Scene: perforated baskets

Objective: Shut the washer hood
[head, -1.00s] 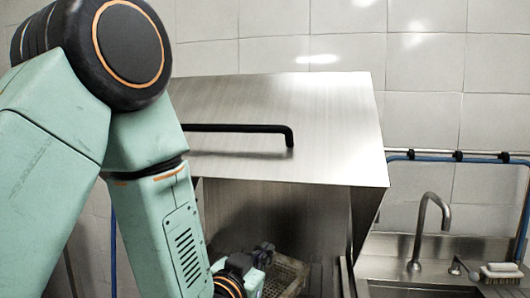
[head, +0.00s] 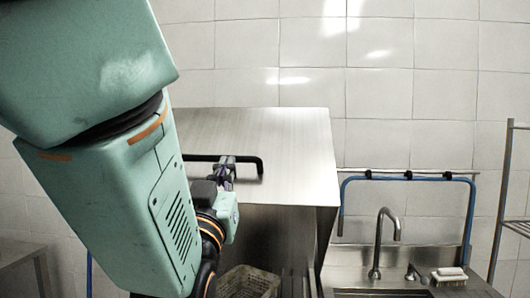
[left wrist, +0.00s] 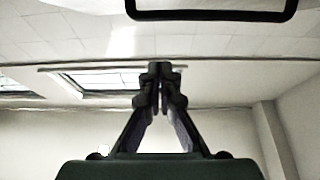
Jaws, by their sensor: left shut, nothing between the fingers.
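The washer hood (head: 285,150) is a brushed steel cover in the middle of the head view. It stands raised, with a gap under its front edge where a basket shows. Its black bar handle (head: 258,165) runs across the front; the bar also shows at the top of the left wrist view (left wrist: 215,15). My left gripper (head: 228,162) overlaps the handle in the head view; whether they touch I cannot tell. In the left wrist view its fingers (left wrist: 160,72) are shut and empty, apart from the bar in the picture. My right gripper is out of view.
A perforated basket (head: 248,283) sits under the hood. To the right are a steel sink with a tap (head: 385,240), a blue hose (head: 345,200) and a brush (head: 449,275). A metal rack (head: 507,200) stands at the far right. My left arm covers much of the left side.

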